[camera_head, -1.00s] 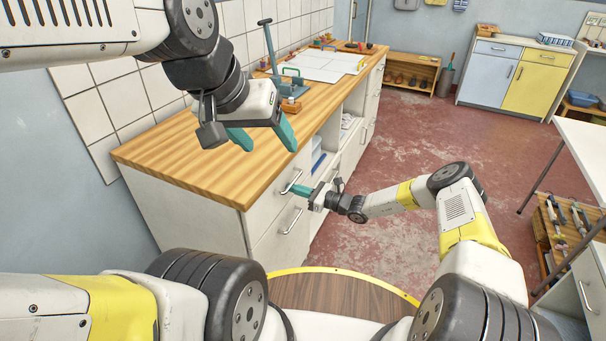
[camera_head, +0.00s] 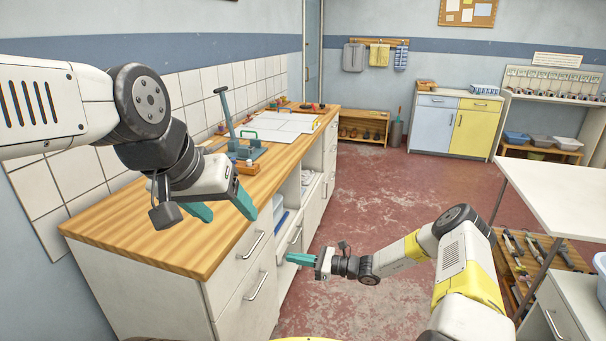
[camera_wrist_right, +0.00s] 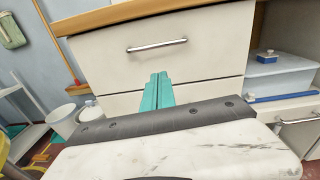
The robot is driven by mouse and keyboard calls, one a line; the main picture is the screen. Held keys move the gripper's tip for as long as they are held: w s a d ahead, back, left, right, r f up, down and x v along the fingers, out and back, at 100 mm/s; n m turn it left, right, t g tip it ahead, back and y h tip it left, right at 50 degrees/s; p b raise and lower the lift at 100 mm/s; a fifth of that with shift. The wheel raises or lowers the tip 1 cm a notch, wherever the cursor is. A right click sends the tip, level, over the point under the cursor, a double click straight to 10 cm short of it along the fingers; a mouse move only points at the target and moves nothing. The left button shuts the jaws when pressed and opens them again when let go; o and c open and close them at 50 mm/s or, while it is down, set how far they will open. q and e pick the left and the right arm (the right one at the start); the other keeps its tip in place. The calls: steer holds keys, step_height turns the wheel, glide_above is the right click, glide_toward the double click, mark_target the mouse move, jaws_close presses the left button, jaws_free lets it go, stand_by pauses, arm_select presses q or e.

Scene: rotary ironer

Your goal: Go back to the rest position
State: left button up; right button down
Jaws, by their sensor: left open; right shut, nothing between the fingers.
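My left gripper (camera_head: 222,210) is open, with its teal fingers apart, in front of the wooden counter (camera_head: 130,228) in the head view. Nothing is between its fingers. My right gripper (camera_head: 300,259) is shut and empty, low beside the counter's drawer fronts. In the right wrist view its teal fingers (camera_wrist_right: 157,90) lie together and point toward a white drawer with a metal handle (camera_wrist_right: 157,46). I cannot tell whether the fingertips touch the drawer front.
A blue lever tool (camera_head: 235,130) and white panels (camera_head: 285,127) are on the counter. A white table (camera_head: 560,195) stands at the right, above a wooden rack of tools (camera_head: 535,258). A yellow and blue cabinet (camera_head: 455,127) stands at the back.

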steer(key=s+d+r+n+g+h, duration=0.1)
steer(key=s+d+r+n+h, duration=0.3)
steer(key=r, duration=0.5)
steer(key=s+d+r+n+g+h, duration=0.1)
steer(key=s+r+n+g+h, duration=0.15)
steer(key=s+r+n, duration=0.5)
steer(key=s+d+r+n+g+h, duration=0.1)
steer(key=d+r+n+h, duration=0.25)
steer(key=r, duration=0.65)
steer(key=s+d+r+n+t+h, duration=0.2)
steer(key=s+d+r, duration=0.3)
steer(key=s, duration=0.4)
steer(key=s+d+r+n+t+h, duration=0.3)
steer(key=s+d+r+t, duration=0.1)
steer(key=s+r, duration=0.4)
steer(key=shift+s+d+r+n+t, duration=0.35)
steer(key=shift+s+d, duration=0.35)
steer(key=shift+s, duration=0.3)
